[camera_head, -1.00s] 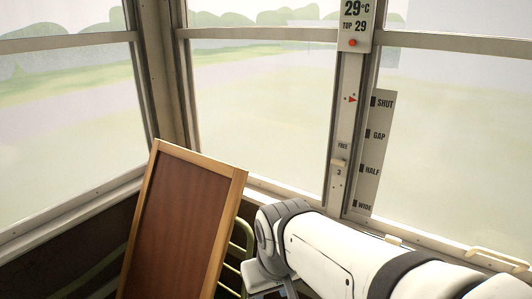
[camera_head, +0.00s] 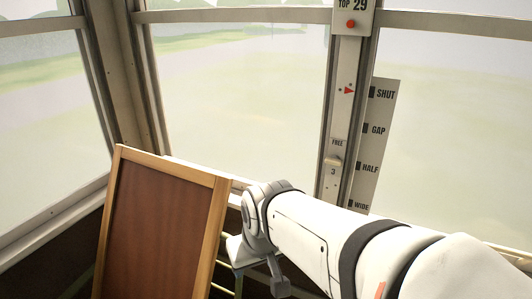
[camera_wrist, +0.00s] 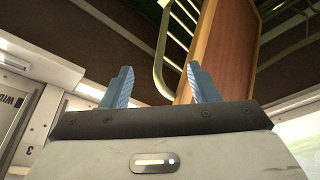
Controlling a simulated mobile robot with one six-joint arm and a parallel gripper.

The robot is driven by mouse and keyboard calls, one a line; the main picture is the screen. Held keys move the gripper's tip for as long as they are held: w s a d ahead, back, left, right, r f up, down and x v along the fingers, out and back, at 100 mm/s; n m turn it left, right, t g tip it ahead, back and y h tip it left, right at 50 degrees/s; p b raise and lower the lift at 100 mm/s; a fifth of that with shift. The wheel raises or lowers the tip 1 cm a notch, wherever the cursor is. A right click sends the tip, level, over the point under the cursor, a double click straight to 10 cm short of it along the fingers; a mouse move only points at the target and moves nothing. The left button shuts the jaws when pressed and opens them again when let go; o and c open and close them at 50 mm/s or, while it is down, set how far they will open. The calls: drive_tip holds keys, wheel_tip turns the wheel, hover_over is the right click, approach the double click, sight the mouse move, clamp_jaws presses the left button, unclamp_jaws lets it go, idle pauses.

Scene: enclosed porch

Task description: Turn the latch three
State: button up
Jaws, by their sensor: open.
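The latch marked 3 is a small cream tab (camera_head: 333,161) on the window post in the head view, between the words FREE above and the figure 3 below. It appears to lie crosswise. In the wrist view the post shows at the left edge with its 3 label (camera_wrist: 28,150); I cannot make out the tab there. My gripper (camera_wrist: 156,72) is open, with two blue fingers apart and nothing between them. In the head view my arm reaches in from the lower right, its wrist below and left of the latch and apart from it; the fingers are not clearly visible there.
A scale plate (camera_head: 371,150) marked SHUT, GAP, HALF and WIDE stands right of the post.

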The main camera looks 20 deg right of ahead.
drive_tip(key=shift+o, duration=1.2)
drive_tip(key=w+d+f+t+b, duration=0.1)
drive_tip(key=w+t+b, duration=0.1)
drive_tip(key=w, duration=0.3)
drive_tip(key=w+d+f+m+t+b, duration=0.1)
drive_tip(key=w+d+f+t+b, duration=0.1)
drive_tip(key=w, duration=0.3)
drive_tip(key=shift+w+d+t+h+b, duration=0.2)
drive_tip(key=shift+d+t+h+b, duration=0.1)
drive_tip(key=shift+t+b, duration=0.3)
drive_tip(key=m+t+h+b, duration=0.6)
drive_tip(key=m+h+b, duration=0.4)
drive_tip(key=h, duration=0.7)
approach(333, 164)
drive_tip(key=w+d+r+n+b, duration=0.1)
drive_tip(key=d, duration=0.1)
drive_tip(key=x, duration=0.7)
drive_tip(key=shift+w+a+r, duration=0.1)
drive_tip(key=shift+w+a, duration=0.05)
drive_tip(key=shift+w, duration=0.05)
